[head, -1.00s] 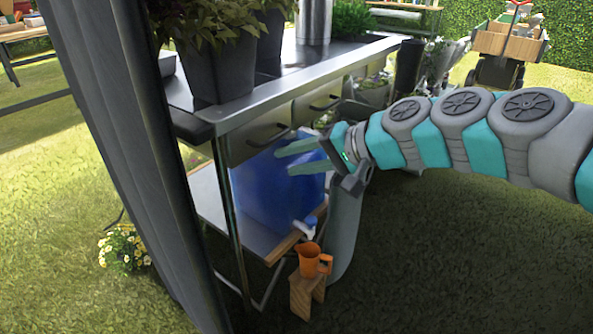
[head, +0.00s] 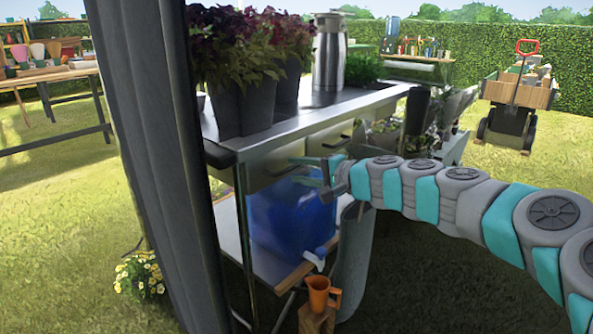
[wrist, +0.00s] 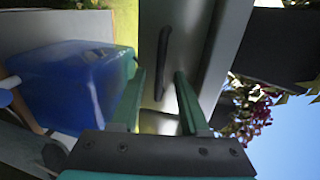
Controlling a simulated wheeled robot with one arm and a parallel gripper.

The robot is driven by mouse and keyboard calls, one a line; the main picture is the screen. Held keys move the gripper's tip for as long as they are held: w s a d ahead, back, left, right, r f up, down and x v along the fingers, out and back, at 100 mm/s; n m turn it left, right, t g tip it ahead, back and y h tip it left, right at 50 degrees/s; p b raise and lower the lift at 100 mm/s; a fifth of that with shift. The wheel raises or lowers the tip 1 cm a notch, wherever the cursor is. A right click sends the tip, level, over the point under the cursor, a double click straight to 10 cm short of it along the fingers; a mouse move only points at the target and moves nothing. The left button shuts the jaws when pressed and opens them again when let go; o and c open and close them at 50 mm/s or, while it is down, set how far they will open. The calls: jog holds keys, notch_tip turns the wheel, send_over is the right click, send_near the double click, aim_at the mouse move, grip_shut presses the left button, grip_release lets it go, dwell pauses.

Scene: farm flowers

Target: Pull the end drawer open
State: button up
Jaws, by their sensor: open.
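The end drawer (head: 256,178) is in the near end of the steel table's front and looks shut. Its dark bar handle (wrist: 164,60) shows clearly in the wrist view; in the head view my fingers partly cover it. My gripper (head: 297,170) is open and empty, in front of this drawer. In the wrist view, the fingertips of my gripper (wrist: 159,76) lie on either side of the handle's line, with the handle ahead between them. I see no contact, and the exact gap is hard to tell.
A second drawer handle (head: 336,143) is farther along. A blue water container (head: 290,215) stands on the lower shelf beneath the gripper. An orange jug (head: 320,293) is on a small wooden stool. Open grass lies at right.

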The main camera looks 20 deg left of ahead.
jog(key=shift+w+a+f, duration=0.1)
jog(key=shift+w+a, duration=0.05)
jog(key=shift+a, duration=0.4)
grip_shut()
dwell(1.1)
